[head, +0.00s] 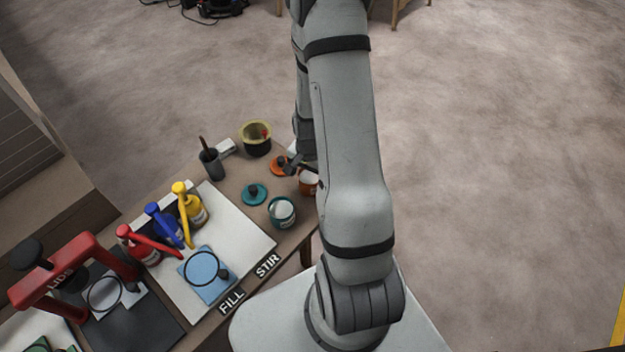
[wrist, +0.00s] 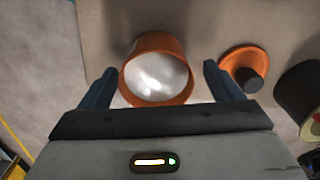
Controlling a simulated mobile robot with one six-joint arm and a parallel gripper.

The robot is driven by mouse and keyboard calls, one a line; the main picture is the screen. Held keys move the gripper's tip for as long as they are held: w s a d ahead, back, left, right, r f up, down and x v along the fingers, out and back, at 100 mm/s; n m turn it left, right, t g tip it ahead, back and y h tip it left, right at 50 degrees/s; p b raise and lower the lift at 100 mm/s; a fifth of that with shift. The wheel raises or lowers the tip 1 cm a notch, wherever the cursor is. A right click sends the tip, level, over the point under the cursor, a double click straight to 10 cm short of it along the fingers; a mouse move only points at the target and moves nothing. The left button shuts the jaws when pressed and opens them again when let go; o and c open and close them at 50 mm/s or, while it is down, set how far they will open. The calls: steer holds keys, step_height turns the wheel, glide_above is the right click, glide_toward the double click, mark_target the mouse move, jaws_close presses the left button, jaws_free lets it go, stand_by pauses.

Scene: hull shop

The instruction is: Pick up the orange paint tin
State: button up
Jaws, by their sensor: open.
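The orange paint tin (wrist: 157,78) stands open on the table in the wrist view, with pale, whitish contents inside. In the head view the orange tin (head: 308,184) is partly hidden behind my arm. My gripper (wrist: 155,85) is open, one finger to the left of the tin and one to the right. A gap shows between each finger and the tin. An orange lid (wrist: 246,66) with a dark knob lies to the right of the right finger. In the head view this lid (head: 277,165) lies just left of my gripper.
A teal tin (head: 282,212) and teal lid (head: 254,194) stand nearby on the table. A yellow-rimmed dark pot (head: 256,138) and a grey cup (head: 211,163) are behind. Red, blue and yellow bottles (head: 190,205) stand on a white board. A red lid press (head: 72,275) is at the left.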

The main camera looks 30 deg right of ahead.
steer(key=shift+c, duration=0.4)
steer(key=c, duration=1.2)
